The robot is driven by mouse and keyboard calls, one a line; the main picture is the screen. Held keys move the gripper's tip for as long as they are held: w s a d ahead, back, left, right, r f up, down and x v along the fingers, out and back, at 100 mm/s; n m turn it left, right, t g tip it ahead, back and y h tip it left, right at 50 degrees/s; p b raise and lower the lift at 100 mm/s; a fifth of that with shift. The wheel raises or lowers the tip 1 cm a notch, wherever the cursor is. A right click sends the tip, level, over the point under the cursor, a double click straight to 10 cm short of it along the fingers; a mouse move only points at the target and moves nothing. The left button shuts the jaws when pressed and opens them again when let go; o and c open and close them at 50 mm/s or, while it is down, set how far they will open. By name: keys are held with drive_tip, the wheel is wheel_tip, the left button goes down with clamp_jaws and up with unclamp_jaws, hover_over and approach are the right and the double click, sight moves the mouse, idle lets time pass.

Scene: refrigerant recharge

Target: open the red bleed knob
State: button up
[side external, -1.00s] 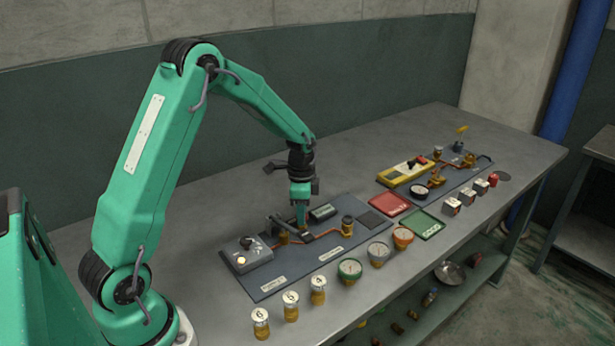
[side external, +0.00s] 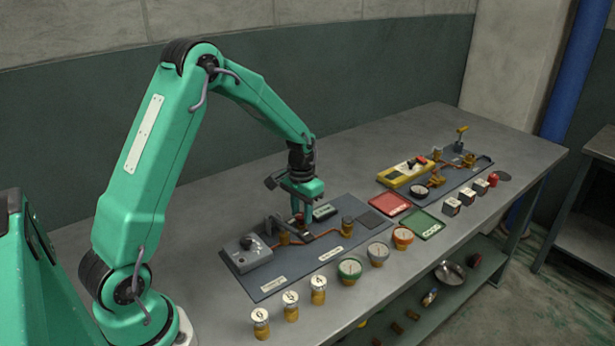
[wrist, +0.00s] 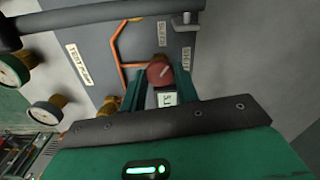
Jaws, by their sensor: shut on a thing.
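The red bleed knob (wrist: 159,72) is round with a pale line across its top in the wrist view. It sits between the two green fingers of my gripper (wrist: 160,82), which is shut on it. In the side external view my gripper (side external: 301,212) points down over the middle of the near dark panel (side external: 270,289). There a little red shows between the fingers, and the rest of the knob is hidden. A small box with a display (wrist: 167,98) lies close to the knob.
A grey box with a dial (side external: 247,254) and copper pipes are on the near panel. Several gauges and labelled cans line the front edge. A red tray (side external: 389,204), a green tray (side external: 422,224) and a second panel with a yellow device (side external: 408,172) stand to the right.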

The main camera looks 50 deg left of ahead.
sight(302, 215)
drive_tip(key=n, duration=0.7)
drive_tip(key=shift+r, duration=0.1)
idle(0.5)
drive_tip(key=o, duration=1)
drive_tip(key=shift+c, duration=0.2)
wheel_tip(302, 215, up, 7)
drive_tip(key=shift+r, duration=0.4)
drive_tip(key=shift+r, duration=0.1)
